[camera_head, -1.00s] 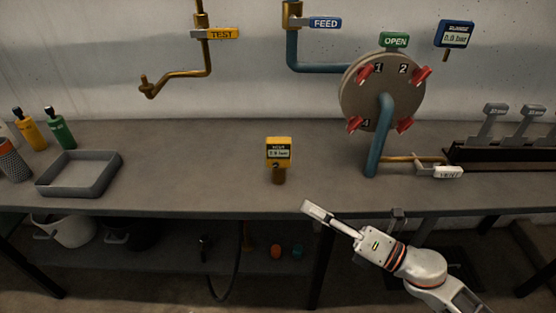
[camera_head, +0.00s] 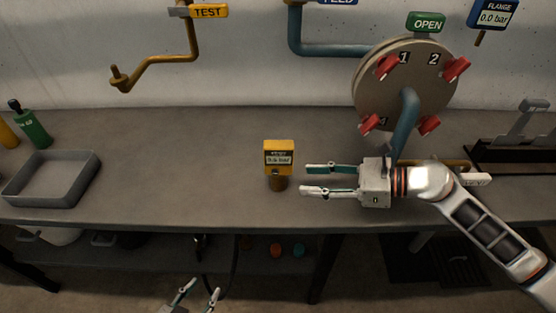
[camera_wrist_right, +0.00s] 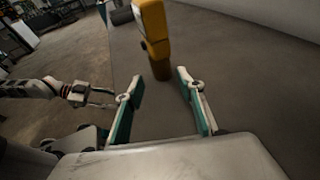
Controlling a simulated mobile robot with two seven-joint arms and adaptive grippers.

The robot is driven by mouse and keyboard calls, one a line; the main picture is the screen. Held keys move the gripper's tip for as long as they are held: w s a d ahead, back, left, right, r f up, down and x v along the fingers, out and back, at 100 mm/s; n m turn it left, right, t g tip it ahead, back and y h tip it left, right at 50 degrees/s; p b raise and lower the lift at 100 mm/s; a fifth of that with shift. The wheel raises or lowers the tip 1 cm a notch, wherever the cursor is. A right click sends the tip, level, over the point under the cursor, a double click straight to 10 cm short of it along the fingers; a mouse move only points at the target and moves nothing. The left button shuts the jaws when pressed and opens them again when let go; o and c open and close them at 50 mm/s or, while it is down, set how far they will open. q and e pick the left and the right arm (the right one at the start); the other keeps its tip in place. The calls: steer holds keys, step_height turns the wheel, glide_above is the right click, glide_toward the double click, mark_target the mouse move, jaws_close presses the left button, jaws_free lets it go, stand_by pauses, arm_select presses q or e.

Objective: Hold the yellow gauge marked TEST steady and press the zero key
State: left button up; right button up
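The yellow gauge (camera_head: 278,153) stands upright on the bench on a short brown stem, with a small display and a dark key below it. Its label is too small to read surely. My right gripper (camera_head: 306,180) is open and empty, just right of the gauge, its fingers pointing at it. In the right wrist view the gauge (camera_wrist_right: 153,28) stands just beyond and between the open fingertips (camera_wrist_right: 158,76), not touched. My left gripper (camera_head: 200,292) is open and empty at the bottom edge, below the bench front. It also shows in the right wrist view (camera_wrist_right: 112,98).
A grey tray (camera_head: 52,180) and bottles (camera_head: 33,125) stand at the left. A round plate with red valves (camera_head: 405,85) and a blue pipe stands behind my right arm. A yellow TEST tag (camera_head: 208,12) hangs on a brass pipe. The bench left of the gauge is clear.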

mark_target(283, 178)
arm_select(q)
steer(key=shift+w+r, duration=0.3)
steer(key=shift+w, duration=0.05)
arm_select(e)
steer(key=shift+x, duration=4.2)
steer(key=shift+w, duration=0.1)
steer(key=shift+c, duration=0.5)
steer(key=c, duration=0.5)
steer(key=shift+c, duration=0.2)
arm_select(q)
steer(key=shift+f, duration=0.1)
jaws_close()
steer(key=shift+a, duration=0.1)
